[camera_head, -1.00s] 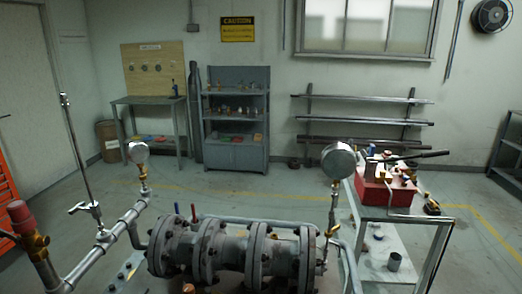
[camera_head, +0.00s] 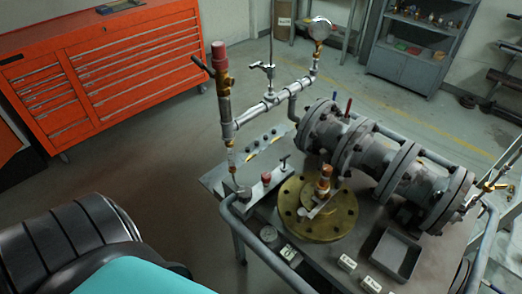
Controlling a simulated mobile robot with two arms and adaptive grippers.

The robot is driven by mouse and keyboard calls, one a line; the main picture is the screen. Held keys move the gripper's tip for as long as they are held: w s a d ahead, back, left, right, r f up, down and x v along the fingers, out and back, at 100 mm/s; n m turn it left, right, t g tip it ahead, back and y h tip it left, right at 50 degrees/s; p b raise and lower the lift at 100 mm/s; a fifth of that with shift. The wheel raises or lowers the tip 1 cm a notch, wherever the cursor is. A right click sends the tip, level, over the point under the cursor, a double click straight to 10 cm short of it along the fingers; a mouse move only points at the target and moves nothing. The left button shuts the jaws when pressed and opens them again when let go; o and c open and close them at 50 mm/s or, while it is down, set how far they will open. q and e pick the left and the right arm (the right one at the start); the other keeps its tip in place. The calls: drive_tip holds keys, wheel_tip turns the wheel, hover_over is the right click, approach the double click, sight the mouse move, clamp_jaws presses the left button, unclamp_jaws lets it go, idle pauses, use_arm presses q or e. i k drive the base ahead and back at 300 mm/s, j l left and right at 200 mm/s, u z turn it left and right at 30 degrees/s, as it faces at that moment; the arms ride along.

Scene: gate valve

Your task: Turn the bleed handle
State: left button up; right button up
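I cannot tell for certain which part is the bleed handle. A vertical fitting with a red cap (camera_head: 219,56) stands at the left end of the pipework, with a dark lever (camera_head: 203,66) sticking out to its upper left. A T-shaped handle (camera_head: 262,66) with a tall stem rises from the silver pipe (camera_head: 265,106). A red lever (camera_head: 348,106) and a blue lever (camera_head: 335,96) stand up beside the grey flanged valve body (camera_head: 370,158). A brass flange (camera_head: 340,222) with a small fitting lies on the cart. Neither gripper shows in the head view.
The cart (camera_head: 440,262) has a curved tube rail along its near edge and holds a grey tray (camera_head: 396,254) and small labelled blocks. A pressure gauge (camera_head: 320,28) stands behind. An orange tool cabinet (camera_head: 120,75) is at the left. Floor between cabinet and cart is clear.

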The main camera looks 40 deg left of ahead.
sight(283, 158)
drive_tip(key=k+j+u, duration=0.1)
drive_tip(key=u, duration=0.3)
drive_tip(key=j+u, duration=0.25)
drive_tip(key=u, duration=0.15)
